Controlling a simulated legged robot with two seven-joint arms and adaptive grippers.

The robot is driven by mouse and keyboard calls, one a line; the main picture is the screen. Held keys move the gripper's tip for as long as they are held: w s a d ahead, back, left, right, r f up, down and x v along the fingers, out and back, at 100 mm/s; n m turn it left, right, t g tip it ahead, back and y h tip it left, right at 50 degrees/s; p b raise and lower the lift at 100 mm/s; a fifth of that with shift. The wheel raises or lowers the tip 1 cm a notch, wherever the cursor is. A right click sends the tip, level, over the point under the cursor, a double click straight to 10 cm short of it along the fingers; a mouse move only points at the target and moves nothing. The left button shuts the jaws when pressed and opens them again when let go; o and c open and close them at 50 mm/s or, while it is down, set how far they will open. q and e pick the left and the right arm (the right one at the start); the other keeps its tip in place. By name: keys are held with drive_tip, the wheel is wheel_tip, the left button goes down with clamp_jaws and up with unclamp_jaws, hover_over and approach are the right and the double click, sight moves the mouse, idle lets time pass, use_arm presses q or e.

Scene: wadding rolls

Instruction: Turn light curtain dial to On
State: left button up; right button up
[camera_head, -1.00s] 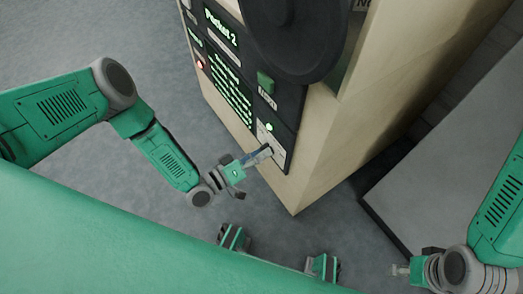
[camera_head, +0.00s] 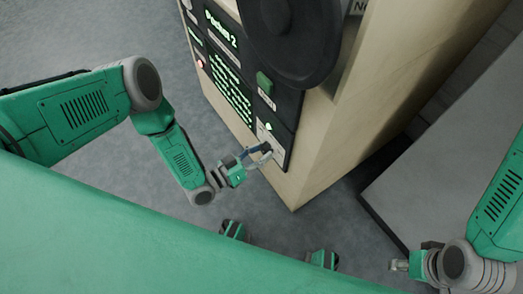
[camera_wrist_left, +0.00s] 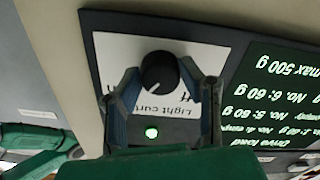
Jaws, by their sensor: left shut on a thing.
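The light curtain dial (camera_wrist_left: 160,72) is a round black knob on a white label plate (camera_wrist_left: 185,55), seen upside down in the left wrist view. In the head view the plate is low on the machine's front panel, partly hidden by my gripper. My left gripper (camera_head: 262,153) is at the dial, and in the left wrist view its two fingers (camera_wrist_left: 158,85) are on either side of the knob, shut on it. A green light (camera_wrist_left: 152,133) glows beside the dial. The label's writing is partly covered. My right gripper (camera_head: 398,265) is at the lower right, away from the machine; its fingers are too small to judge.
The machine (camera_head: 345,140) has a cream cabinet and a dark panel with a green text display (camera_head: 231,90). A large black disc (camera_head: 295,35) and a green button (camera_head: 265,84) sit above the dial. A grey surface (camera_head: 450,185) lies to the right.

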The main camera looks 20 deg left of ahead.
use_arm(q)
drive_tip(key=shift+w+a, duration=0.1)
drive_tip(key=shift+a, duration=0.05)
drive_tip(key=o, duration=1.1)
drive_tip(key=shift+o, duration=0.2)
drive_tip(key=v, duration=1.2)
